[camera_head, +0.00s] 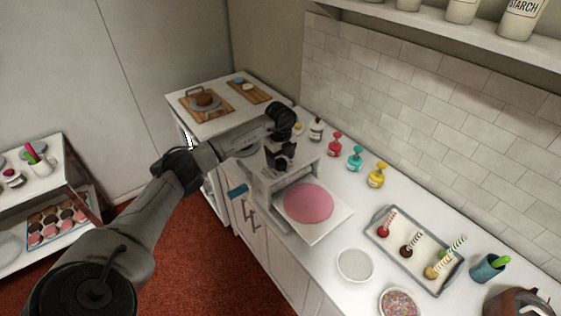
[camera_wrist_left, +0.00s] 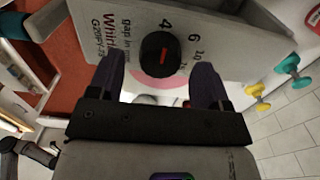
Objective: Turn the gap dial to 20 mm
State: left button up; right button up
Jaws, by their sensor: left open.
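The gap dial (camera_wrist_left: 158,68) is a round black knob with a short red mark, on the sheeter's pale panel (camera_wrist_left: 222,25) in the left wrist view. Printed numbers, including 4 and 6, ring it; I cannot tell which one the mark points to. My left gripper (camera_wrist_left: 157,78) is open, with one dark finger on each side of the knob and visible space between. In the head view, my left gripper (camera_head: 281,160) is at the top of the sheeter (camera_head: 262,188) and hides the dial. My right gripper is not in view.
A pink dough disc (camera_head: 309,203) lies on the sheeter's white bed (camera_head: 322,230). A blue handle (camera_head: 237,190) sticks out at its left. Red, teal and yellow bottles (camera_head: 376,176) stand behind it. A tray (camera_head: 441,285) and a white round plate (camera_head: 355,265) are to the right.

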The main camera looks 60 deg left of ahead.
pick_arm(q)
jog(key=shift+f, duration=1)
jog(key=c, duration=0.9)
jog(key=shift+c, duration=0.2)
